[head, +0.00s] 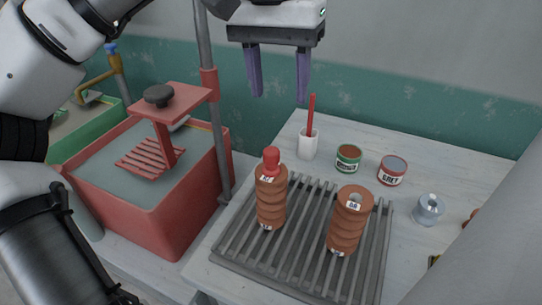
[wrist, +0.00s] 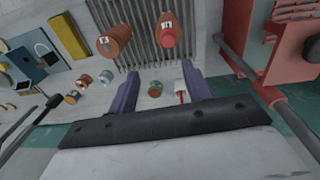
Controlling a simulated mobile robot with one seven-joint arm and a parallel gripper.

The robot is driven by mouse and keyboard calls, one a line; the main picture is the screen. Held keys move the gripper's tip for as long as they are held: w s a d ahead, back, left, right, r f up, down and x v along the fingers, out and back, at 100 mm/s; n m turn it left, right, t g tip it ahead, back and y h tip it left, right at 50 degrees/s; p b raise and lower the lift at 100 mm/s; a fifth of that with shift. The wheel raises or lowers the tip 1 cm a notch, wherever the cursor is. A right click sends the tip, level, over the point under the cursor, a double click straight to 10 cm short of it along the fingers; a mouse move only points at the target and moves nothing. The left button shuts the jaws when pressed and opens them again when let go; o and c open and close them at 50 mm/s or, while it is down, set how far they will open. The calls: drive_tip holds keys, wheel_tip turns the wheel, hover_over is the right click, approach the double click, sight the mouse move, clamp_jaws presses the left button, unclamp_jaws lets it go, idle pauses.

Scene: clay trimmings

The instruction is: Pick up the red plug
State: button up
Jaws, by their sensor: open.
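The red plug (head: 271,158) sits in the top of the left ribbed clay cylinder (head: 271,200), which stands upright on a grey slatted rack (head: 293,262). In the wrist view the red plug (wrist: 168,38) shows at the top, right of centre. My gripper (head: 277,95) has two purple fingers spread apart, empty, well above the table and behind the plug as the head camera sees it. The fingers also show in the wrist view (wrist: 159,88). They touch nothing.
A second clay cylinder (head: 350,222) with an open top stands on the rack to the right. A red tank (head: 160,215) and a post (head: 212,100) stand left.

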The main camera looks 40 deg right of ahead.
sight(271, 150)
drive_tip(key=shift+y, duration=0.3)
drive_tip(key=f, duration=0.8)
drive_tip(key=shift+w+a+f, duration=0.2)
drive_tip(key=shift+w, duration=0.1)
drive_tip(key=shift+w+f+p, duration=0.15)
drive_tip(key=shift+f+p, duration=0.85)
drive_tip(key=shift+f, duration=1.65)
drive_tip(key=c, duration=1.1)
drive_tip(key=shift+o, duration=0.2)
drive_tip(key=shift+r, duration=0.1)
wheel_tip(271, 150, up, 20)
drive_tip(key=p, duration=0.2)
